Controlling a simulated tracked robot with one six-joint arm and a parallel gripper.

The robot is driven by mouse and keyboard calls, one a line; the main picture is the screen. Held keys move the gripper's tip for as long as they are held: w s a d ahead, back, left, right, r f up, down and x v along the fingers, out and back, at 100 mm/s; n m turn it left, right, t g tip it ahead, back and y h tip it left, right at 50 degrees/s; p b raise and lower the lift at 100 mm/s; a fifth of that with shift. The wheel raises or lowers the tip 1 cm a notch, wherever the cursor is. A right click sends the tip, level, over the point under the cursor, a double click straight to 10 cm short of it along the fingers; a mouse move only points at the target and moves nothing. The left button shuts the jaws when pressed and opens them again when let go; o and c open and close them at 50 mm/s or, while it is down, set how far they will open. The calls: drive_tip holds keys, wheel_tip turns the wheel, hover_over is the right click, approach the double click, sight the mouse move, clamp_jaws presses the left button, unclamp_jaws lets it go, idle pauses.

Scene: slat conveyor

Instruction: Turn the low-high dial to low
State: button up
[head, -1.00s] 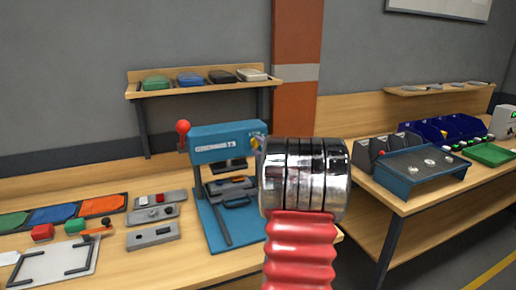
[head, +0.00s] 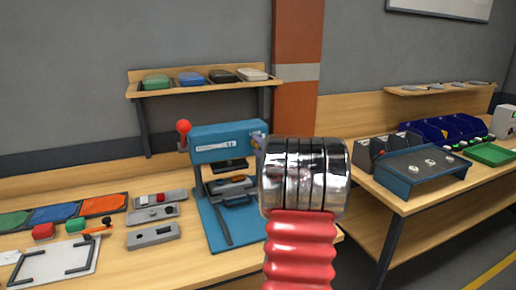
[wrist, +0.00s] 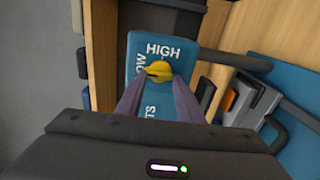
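The low-high dial (wrist: 158,70) is a yellow knob on a blue panel (wrist: 135,50) in the wrist view. The word HIGH stands just above it and LOW to its left; which word the knob points to is not clear. My gripper (wrist: 159,78) reaches to the dial, with one purple finger at each side of the knob. The fingertips are very close to it; whether they press on it cannot be told. In the head view the blue press (head: 225,140) carries the dial at its right edge, and my silver and red arm hides most of that side.
A red-knobbed lever (head: 183,127) stands on the press's left. Grey control boxes (head: 152,235), coloured mats and a white board (head: 55,262) lie on the bench to the left. A wall shelf (head: 200,86) hangs above. A second bench with a blue stand (head: 415,170) is at right.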

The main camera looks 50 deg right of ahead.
drive_tip(key=o, duration=0.4)
drive_tip(key=shift+d, duration=0.1)
drive_tip(key=shift+s, duration=0.1)
drive_tip(key=v, duration=1.3)
drive_tip(key=shift+s+a+f, duration=0.1)
drive_tip(key=shift+s+a, duration=0.1)
drive_tip(key=shift+a, duration=0.1)
